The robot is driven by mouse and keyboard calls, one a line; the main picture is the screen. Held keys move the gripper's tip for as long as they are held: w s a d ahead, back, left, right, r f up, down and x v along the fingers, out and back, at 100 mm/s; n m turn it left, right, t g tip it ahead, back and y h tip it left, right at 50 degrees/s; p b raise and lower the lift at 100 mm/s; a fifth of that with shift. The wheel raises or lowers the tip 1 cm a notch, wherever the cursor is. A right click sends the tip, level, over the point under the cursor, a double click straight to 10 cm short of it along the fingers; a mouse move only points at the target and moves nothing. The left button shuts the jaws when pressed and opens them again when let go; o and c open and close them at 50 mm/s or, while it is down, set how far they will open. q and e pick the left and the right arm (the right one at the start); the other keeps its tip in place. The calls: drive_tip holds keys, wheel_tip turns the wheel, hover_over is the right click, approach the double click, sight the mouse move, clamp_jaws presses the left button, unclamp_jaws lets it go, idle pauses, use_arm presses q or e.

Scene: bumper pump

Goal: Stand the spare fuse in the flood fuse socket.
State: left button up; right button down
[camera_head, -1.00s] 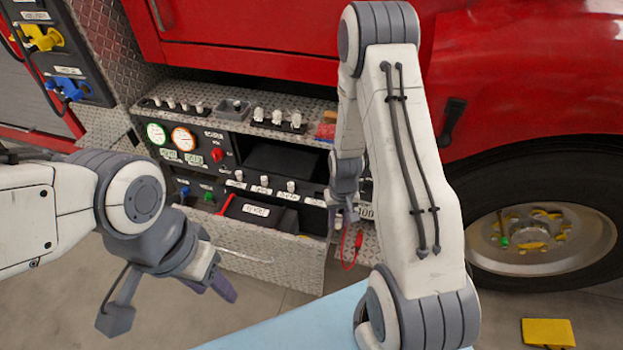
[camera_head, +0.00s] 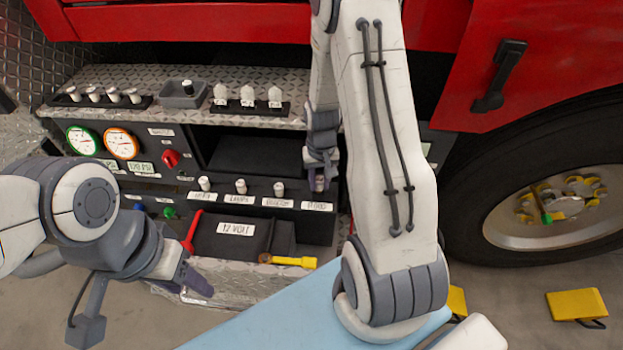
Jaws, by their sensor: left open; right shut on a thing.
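My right gripper (camera_head: 319,184) is shut at the right end of the row on the lower panel, just above the flood label (camera_head: 317,206). The thing between its fingers, which I take to be the spare fuse, is almost wholly hidden. The flood socket is hidden behind the fingers, so I cannot tell whether the fuse is in it. Three white-topped fuses stand upright to the left: one (camera_head: 204,184), a second (camera_head: 240,187) and a third (camera_head: 279,189). My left gripper (camera_head: 197,283) is open and empty, low in front of the panel.
A black 12-volt lid (camera_head: 236,240) with a red handle (camera_head: 191,232) lies below. A yellow-handled tool (camera_head: 288,261) lies in front.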

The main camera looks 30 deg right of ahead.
sight(318, 193)
drive_tip(key=shift+w+a+f+b, duration=0.1)
drive_tip(key=shift+w+f+b, duration=0.1)
drive_tip(key=shift+f+b, duration=0.65)
drive_tip(key=shift+f, duration=0.5)
drive_tip(key=shift+s+f+b, duration=0.15)
drive_tip(key=shift+f+b, duration=0.1)
drive_tip(key=shift+b, duration=0.2)
drive_tip(key=shift+f, duration=0.15)
drive_tip(key=shift+s+a+f+b, duration=0.15)
drive_tip(key=shift+s+f+b, duration=0.2)
drive_tip(key=shift+f, duration=0.1)
